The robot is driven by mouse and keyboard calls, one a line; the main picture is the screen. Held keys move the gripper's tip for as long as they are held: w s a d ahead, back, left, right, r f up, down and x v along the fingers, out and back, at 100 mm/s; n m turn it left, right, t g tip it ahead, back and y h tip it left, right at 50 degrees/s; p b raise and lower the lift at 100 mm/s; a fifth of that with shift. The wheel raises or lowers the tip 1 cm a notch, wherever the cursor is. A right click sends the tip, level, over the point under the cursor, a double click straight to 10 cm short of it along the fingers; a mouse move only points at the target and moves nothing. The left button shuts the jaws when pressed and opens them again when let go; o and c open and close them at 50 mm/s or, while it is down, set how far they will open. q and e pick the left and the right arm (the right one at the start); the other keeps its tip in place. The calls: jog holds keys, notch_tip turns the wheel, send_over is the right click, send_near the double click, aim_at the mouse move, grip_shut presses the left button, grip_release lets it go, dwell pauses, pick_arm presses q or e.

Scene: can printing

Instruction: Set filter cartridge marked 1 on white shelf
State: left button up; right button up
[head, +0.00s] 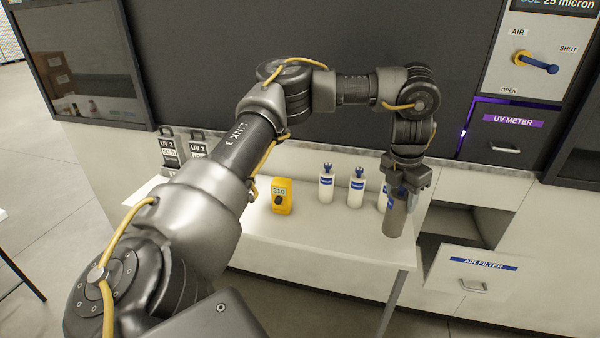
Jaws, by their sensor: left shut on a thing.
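My left gripper (401,188) is shut on a grey-brown cylinder (396,217) with a blue top, probably the filter cartridge. No number can be read on it. It hangs upright, slightly tilted, over or beside the right end of the white shelf (340,238); I cannot tell if it touches the surface. It partly hides a white bottle. My right gripper is not in view.
White bottles with blue tops (326,184) (356,188) and a yellow device (281,196) stand on the shelf. UV lamps marked 2 and 3 (168,148) (197,148) stand at its left. An AIR FILTER drawer (474,277) sticks out at right. The shelf's front strip is clear.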

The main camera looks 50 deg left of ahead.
pick_arm(q)
jog(key=a+f+p, duration=0.2)
jog(key=a+f, duration=0.7)
jog(key=a, duration=0.4)
jog(key=shift+w+a, duration=0.15)
jog(key=shift+w, duration=0.1)
jog(key=f, duration=0.1)
jog(key=f+p, duration=0.1)
jog(key=f, duration=0.2)
jog(key=shift+a+p, duration=0.35)
jog(key=shift+p, duration=0.05)
jog(key=shift+f, duration=0.1)
jog(key=o, duration=1.4)
jog(key=shift+f, duration=0.1)
jog(key=shift+c, duration=0.2)
